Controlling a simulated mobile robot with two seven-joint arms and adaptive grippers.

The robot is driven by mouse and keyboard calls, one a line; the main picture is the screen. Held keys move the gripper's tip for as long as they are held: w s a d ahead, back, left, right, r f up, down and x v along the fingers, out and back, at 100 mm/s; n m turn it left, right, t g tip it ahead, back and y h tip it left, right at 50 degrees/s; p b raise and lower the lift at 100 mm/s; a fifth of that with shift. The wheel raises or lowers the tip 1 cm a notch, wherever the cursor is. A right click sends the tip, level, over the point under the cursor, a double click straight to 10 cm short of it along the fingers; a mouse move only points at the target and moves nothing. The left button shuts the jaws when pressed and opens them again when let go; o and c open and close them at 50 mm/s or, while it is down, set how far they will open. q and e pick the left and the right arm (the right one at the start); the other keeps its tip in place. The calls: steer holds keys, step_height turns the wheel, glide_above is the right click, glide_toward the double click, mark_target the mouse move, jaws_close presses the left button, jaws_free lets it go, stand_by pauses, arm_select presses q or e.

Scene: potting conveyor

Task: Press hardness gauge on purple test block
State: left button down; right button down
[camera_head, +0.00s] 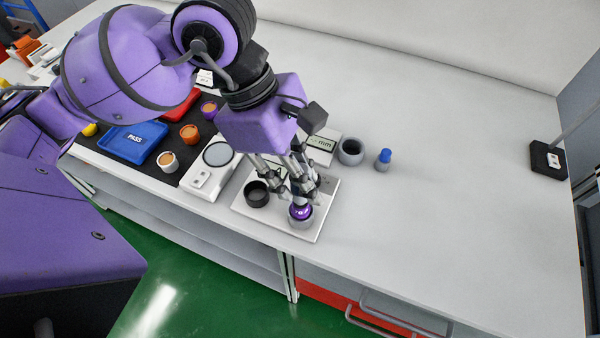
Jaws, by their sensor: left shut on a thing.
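My left gripper (299,192) points down over the white plate (244,206) at the bench's front edge. It is shut on a small round piece with a purple top (300,211), which sits at a grey ring-shaped base (301,223) on the plate. The fingers hide much of this piece, so I cannot tell whether it is the test block or part of the gauge. A small cup with a purple rim and orange inside (209,108) stands on the dark mat. I cannot make out the hardness gauge for certain. My right gripper is not in view.
A black cup (256,194) is on the plate's left. A display marked mm (321,147), a grey pot (351,151) and a blue-capped bottle (384,159) stand behind. A blue PASS tray (134,142) and a white scale (207,179) are left.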

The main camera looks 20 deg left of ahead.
arm_select(q)
steer(key=shift+f, duration=0.35)
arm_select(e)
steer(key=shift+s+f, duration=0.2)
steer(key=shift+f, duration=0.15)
arm_select(q)
steer(key=shift+s+f+b, duration=0.15)
steer(key=shift+f+b, duration=0.05)
steer(key=shift+b, duration=0.3)
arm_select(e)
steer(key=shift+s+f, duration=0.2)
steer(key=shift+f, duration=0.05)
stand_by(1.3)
arm_select(q)
steer(key=shift+r, duration=0.15)
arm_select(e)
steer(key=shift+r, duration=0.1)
